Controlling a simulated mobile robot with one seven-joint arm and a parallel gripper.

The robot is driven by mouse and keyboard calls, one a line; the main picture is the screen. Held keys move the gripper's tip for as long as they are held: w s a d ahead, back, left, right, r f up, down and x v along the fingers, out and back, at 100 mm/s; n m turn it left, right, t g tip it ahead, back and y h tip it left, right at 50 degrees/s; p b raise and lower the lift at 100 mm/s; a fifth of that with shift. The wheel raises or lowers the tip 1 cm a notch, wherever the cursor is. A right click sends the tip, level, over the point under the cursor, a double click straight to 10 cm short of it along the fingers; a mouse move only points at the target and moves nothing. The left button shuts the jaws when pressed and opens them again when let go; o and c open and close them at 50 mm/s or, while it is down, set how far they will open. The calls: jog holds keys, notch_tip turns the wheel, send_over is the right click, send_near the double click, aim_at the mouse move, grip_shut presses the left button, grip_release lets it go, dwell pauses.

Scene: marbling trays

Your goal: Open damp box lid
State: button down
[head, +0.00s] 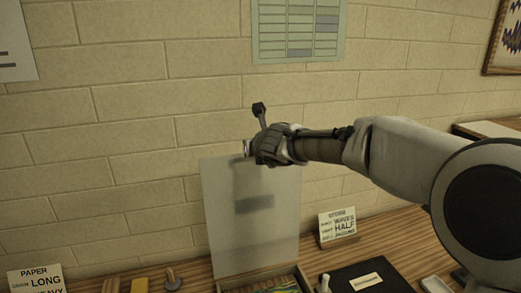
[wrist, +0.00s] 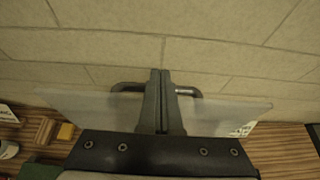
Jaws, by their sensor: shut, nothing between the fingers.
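The damp box lid (head: 225,225) is a pale translucent panel standing upright from the back of the box (head: 301,272) in the head view. In the wrist view the lid (wrist: 80,105) spreads to both sides behind my fingers. A dark bar handle (wrist: 190,91) on the lid shows on either side of the fingers, its middle hidden by them. My gripper (wrist: 160,72) is shut and empty, with its fingers across the handle; I cannot tell if they touch it. In the head view my gripper (head: 248,148) is at the lid's top edge. Colourful marbled sheets (head: 275,286) show in the box.
A sign (head: 337,226) stands right of the lid, and another sign (head: 37,280) at far left. A black board (head: 368,272) lies right of the box. A yellow block (head: 139,285) is to its left. The brick wall is close behind.

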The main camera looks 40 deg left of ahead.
jog(key=shift+w+a+f, duration=0.25)
jog(key=shift+a+f, duration=0.05)
jog(key=shift+f, duration=0.25)
jog(key=shift+w+a+f, duration=0.25)
jog(key=shift+f, duration=0.3)
jog(key=shift+d, duration=0.1)
jog(key=a+r+p+v, duration=0.1)
jog(key=r+p+v, duration=0.15)
jog(key=v, duration=1.45)
jog(key=w+d+f+n+t+h+b, duration=0.1)
jog(key=w+d+n+t+h+b, duration=0.15)
jog(key=d+n, duration=0.85)
jog(key=w+d+f+n+t+h+b, duration=0.15)
jog(key=w+d, duration=0.25)
jog(key=d, duration=1.5)
jog(key=s+d+f+n+g+h, duration=0.3)
jog(key=s+d+f+n, duration=0.3)
jog(key=s+d, duration=0.2)
jog(key=s+d+f+n+g+h, duration=0.3)
jog(key=s+d+f+n, duration=0.3)
jog(key=s, duration=0.7)
jog(key=shift+d+f+n+b, duration=0.2)
jog(key=shift+d+n+b, duration=0.3)
jog(key=shift+d, duration=0.4)
jog(key=shift+s+a, duration=0.1)
